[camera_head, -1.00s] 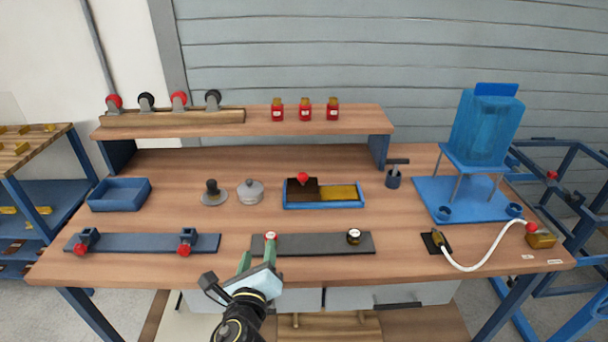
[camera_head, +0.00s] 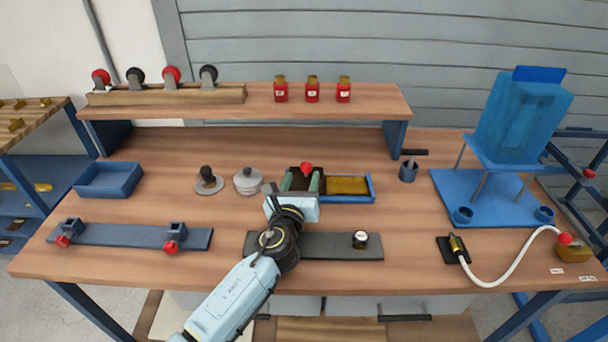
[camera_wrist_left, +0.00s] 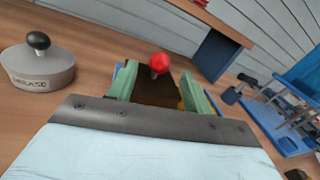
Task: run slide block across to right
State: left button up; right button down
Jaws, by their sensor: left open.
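The slide block is dark brown with a red ball knob (camera_head: 306,168) on top. It sits at the left end of a blue tray (camera_head: 346,201), and a yellow-gold surface (camera_head: 347,185) shows to its right. My left gripper (camera_head: 301,182) is open, its green fingers on either side of the block. In the left wrist view the dark block (camera_wrist_left: 156,92) and red knob (camera_wrist_left: 160,63) lie between the two fingers (camera_wrist_left: 158,90). I cannot tell whether the fingers touch the block. My right gripper is not in view.
A raised shelf (camera_head: 370,100) with red jars is behind. A dark strip (camera_head: 320,246) lies in front.

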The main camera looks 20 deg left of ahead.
aim_at(306, 171)
pick_arm(q)
jog(key=w, duration=0.3)
jog(key=shift+a+b, duration=0.1)
jog(key=shift+b, duration=0.2)
jog(key=shift+w, duration=0.15)
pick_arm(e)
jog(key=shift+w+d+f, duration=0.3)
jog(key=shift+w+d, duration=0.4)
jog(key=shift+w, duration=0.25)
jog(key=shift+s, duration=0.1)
pick_arm(q)
jog(key=c, duration=0.7)
grip_shut()
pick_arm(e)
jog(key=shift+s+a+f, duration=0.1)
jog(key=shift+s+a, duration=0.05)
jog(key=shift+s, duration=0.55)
